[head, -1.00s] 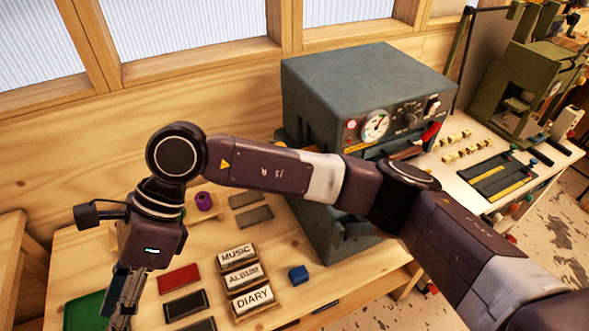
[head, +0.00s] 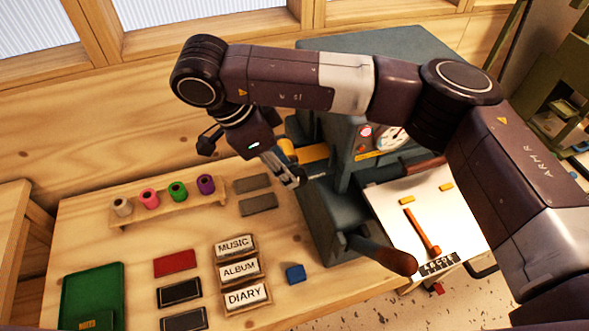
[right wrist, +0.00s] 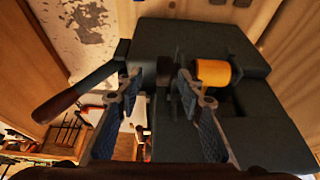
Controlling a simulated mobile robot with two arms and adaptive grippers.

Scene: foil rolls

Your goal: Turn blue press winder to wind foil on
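The blue-grey press (head: 345,195) stands right of the middle of the bench in the head view. A yellow-orange foil roll (head: 287,148) is mounted on its left side; it also shows in the right wrist view (right wrist: 212,72). My right gripper (head: 292,180) is at the press's left side, just below and in front of that roll. In the right wrist view its two fingers (right wrist: 158,82) are apart, with a dark round part (right wrist: 172,72), possibly the winder, seen between or beyond their tips. I cannot tell whether they touch it. My left gripper is not in view.
A wooden rack (head: 165,206) holds white, pink, green and purple rolls. Nameplates (head: 240,270), a small blue block (head: 296,274), dark and red pads and a green tray (head: 92,296) lie on the bench. The press's long handle (head: 385,254) juts out at the front.

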